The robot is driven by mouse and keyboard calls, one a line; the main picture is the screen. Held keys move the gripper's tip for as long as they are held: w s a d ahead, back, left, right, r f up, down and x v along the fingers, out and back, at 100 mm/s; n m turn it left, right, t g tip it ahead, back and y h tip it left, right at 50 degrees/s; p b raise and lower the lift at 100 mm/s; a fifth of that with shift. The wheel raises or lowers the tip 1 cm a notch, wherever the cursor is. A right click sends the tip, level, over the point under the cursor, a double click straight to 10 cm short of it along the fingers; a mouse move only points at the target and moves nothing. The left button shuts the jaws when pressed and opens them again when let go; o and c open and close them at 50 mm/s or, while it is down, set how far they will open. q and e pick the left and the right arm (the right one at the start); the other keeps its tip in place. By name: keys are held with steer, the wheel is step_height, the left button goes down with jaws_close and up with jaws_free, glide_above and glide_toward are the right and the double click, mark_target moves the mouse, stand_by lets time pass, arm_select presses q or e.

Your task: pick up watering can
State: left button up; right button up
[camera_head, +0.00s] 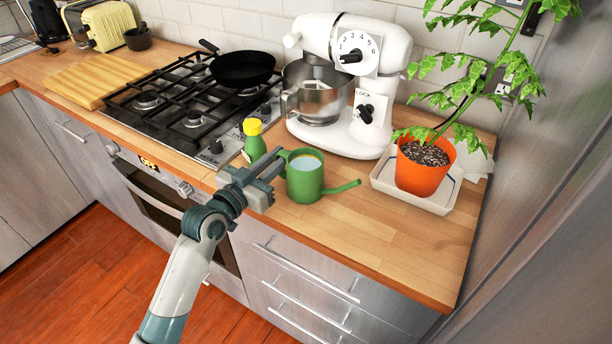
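The green watering can (305,180) stands upright on the wooden counter, right of the hob. It looks filled with something pale blue, its spout points right, and its handle side faces left. My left gripper (279,160) is at the can's left side, with its fingers pointing at the handle. The fingers overlap part of the handle in the picture. I cannot tell whether they are closed on it. My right gripper is not in view.
A green bottle with a yellow cap (253,139) stands just behind my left gripper. A white stand mixer (345,135) is behind the can. An orange plant pot (421,172) on a white tray (384,184) is to the right. The front right counter (400,235) is clear.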

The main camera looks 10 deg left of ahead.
arm_select(q)
jaws_close()
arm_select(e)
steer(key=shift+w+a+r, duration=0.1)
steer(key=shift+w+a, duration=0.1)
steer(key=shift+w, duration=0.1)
arm_select(q)
steer(key=shift+r, duration=0.3)
stand_by(1.5)
steer(key=shift+r, duration=0.1)
